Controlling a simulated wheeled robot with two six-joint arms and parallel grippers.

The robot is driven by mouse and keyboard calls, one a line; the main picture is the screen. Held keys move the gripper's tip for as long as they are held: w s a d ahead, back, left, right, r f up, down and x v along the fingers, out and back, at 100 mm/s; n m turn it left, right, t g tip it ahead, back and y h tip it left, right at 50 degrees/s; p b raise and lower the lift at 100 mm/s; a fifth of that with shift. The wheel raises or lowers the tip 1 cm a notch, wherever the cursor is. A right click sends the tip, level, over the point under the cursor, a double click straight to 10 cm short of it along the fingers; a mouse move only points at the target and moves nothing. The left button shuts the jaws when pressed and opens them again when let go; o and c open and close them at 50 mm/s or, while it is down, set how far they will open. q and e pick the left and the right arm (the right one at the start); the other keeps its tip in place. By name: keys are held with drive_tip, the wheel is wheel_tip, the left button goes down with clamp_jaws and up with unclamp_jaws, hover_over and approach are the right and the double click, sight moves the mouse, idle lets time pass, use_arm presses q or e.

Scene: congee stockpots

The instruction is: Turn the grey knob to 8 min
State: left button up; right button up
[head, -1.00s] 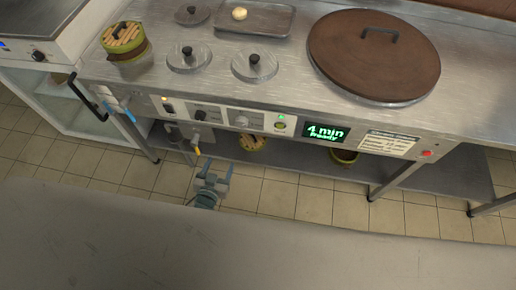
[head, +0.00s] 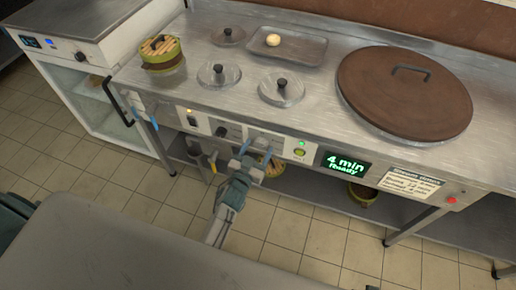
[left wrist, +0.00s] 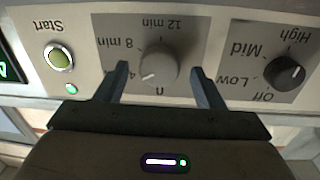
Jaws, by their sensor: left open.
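The grey knob (left wrist: 158,64) sits on a grey dial plate marked with minutes, seen upside down in the left wrist view. Its pale pointer mark is toward the 4. My left gripper (left wrist: 156,80) is open, with one finger on each side of the knob and a visible gap to it; whether the tips reach past its face I cannot tell. The green display (head: 345,164) reads "4 min Ready". My right gripper is not in view.
A black knob (left wrist: 284,72) marked Off, Low, Mid, High is beside the dial. A green Start button (left wrist: 60,58) is on its other side. The large brown lid (head: 400,100) is on the counter above.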

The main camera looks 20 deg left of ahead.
use_arm(q)
drive_tip(key=shift+w, duration=0.3)
drive_tip(key=c, duration=1)
drive_tip(key=shift+o, duration=0.2)
